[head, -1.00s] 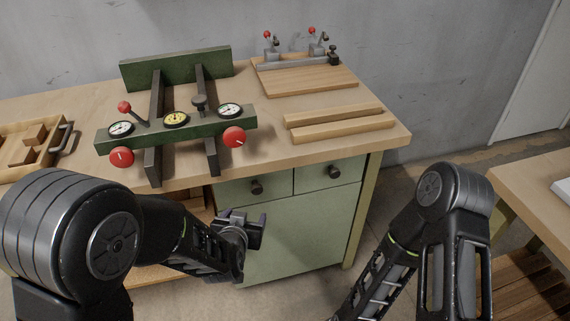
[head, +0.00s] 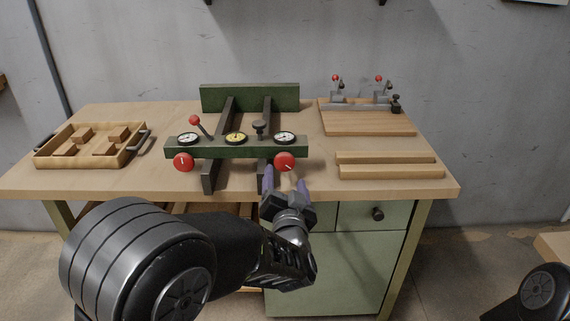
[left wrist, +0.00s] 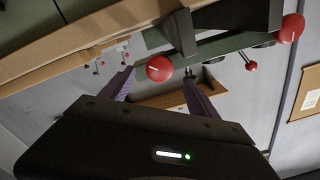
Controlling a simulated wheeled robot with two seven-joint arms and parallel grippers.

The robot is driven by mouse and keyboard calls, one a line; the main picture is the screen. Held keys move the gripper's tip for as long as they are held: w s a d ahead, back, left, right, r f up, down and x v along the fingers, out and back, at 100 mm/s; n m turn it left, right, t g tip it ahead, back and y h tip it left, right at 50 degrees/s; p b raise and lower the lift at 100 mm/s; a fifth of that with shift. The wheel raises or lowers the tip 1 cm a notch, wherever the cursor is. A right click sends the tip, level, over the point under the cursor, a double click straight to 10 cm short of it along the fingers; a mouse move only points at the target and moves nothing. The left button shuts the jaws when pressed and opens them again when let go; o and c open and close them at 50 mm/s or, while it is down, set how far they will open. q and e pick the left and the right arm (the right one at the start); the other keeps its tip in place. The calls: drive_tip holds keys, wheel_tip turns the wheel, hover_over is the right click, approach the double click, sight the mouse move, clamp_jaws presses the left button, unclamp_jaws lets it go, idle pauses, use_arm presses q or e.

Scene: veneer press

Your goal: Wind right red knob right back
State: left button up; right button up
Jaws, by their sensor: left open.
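The green veneer press (head: 208,150) stands on the bench with a red knob at each end of its front bar. The right red knob (head: 285,161) has a white mark on its face. My left gripper (head: 284,182) is open just in front of and below that knob, fingers pointing at it. In the left wrist view, which is upside down, the right red knob (left wrist: 159,68) appears between the two spread fingers; I cannot tell whether they touch it. The left red knob (head: 184,161) is clear of the gripper. My right gripper is out of view.
The bar carries several dials and a red-tipped lever (head: 195,120). A wooden tray (head: 62,163) with blocks lies left. Two wooden strips (head: 388,168) and a board with clamps (head: 368,122) lie right. The green cabinet (head: 335,262) is below the bench edge.

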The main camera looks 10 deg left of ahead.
sight(284, 165)
use_arm(q)
drive_tip(key=x, duration=0.7)
drive_tip(key=shift+w+a, duration=0.15)
drive_tip(key=shift+w, duration=0.2)
drive_tip(key=c, duration=1.4)
drive_tip(key=shift+o, duration=0.2)
drive_tip(key=shift+f+n+b, duration=0.1)
drive_tip(key=shift+n+b, duration=0.4)
